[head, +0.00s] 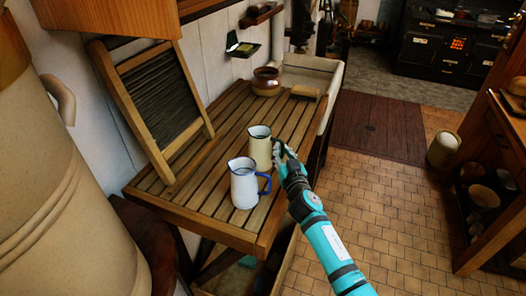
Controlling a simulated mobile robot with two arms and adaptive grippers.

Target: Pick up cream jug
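The cream jug (260,150) stands upright on a slatted wooden table, with its dark-rimmed mouth facing up. My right gripper (278,152) is at the jug's right side, where a handle could be. It looks very close to or touching the jug, but the fingers are small and partly overlap it. I cannot tell whether they are closed on it. A white jug (244,187) with a blue rim and blue handle stands just in front of the cream jug. My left gripper is not in view.
The slatted table (192,197) runs along the wall. A washboard (158,98) leans at its left. A brown pot (266,81) and a wooden block (305,91) are at its far end. Tiled floor (385,215) lies open to the right.

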